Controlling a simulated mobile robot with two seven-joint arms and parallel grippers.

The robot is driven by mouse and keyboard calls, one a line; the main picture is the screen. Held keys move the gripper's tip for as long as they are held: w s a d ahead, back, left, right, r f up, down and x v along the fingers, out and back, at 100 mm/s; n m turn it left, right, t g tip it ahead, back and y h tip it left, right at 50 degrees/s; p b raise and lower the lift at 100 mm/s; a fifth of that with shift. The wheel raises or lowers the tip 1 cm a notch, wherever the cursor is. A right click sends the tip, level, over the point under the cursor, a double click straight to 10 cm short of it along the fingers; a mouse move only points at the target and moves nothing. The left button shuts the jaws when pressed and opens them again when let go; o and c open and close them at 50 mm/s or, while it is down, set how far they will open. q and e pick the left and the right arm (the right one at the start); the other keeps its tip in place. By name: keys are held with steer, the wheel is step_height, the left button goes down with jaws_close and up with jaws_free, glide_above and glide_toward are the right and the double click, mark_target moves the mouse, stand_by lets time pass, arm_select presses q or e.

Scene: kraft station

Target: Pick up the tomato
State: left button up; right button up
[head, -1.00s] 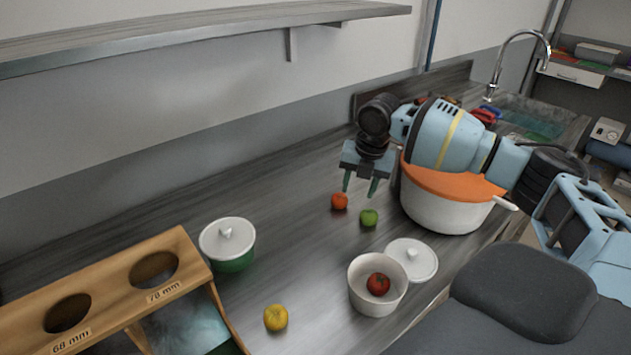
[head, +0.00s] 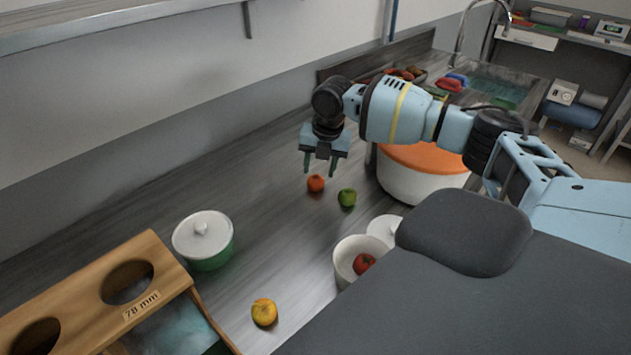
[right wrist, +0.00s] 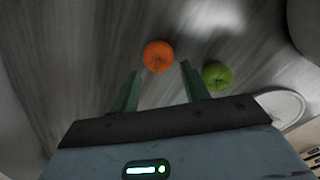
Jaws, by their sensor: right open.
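The red tomato (head: 364,263) with a green top sits inside a white pot (head: 345,262) at lower middle of the head view. My grey body part hides the right side of the pot. My right gripper (head: 320,170) is open and empty, pointing down above the counter behind the tomato's pot. It is close over an orange fruit (head: 315,183). In the right wrist view the orange fruit (right wrist: 158,56) lies just ahead, between the lines of the open fingers (right wrist: 160,72). The tomato does not show there. My left gripper is not in view.
A green apple (head: 347,197) lies right of the orange fruit. A large white pot with an orange top (head: 425,160) stands under my right arm. A lidded green pot (head: 205,240), a yellow fruit (head: 264,312) and a wooden holed rack (head: 160,262) are at left.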

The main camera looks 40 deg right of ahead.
mark_target(317, 178)
steer(key=f, duration=0.2)
steer(key=w+f, duration=0.1)
steer(key=f, duration=0.1)
steer(key=shift+f, duration=0.25)
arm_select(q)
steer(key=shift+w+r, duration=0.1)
arm_select(e)
steer(key=c, duration=0.6)
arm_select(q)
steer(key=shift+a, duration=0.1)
arm_select(e)
steer(key=shift+c, duration=0.2)
steer(key=shift+r, duration=0.1)
steer(key=shift+w+r, duration=0.1)
steer(key=shift+r, duration=0.3)
step_height(317, 178, up, 3)
steer(key=shift+f, duration=0.2)
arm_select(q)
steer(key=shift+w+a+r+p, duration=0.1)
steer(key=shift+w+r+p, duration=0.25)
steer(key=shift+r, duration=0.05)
arm_select(e)
steer(key=s, duration=0.5)
steer(key=s+a+r, duration=0.1)
steer(key=s, duration=1)
steer(key=shift+a+r, duration=0.25)
steer(key=shift+a, duration=0.1)
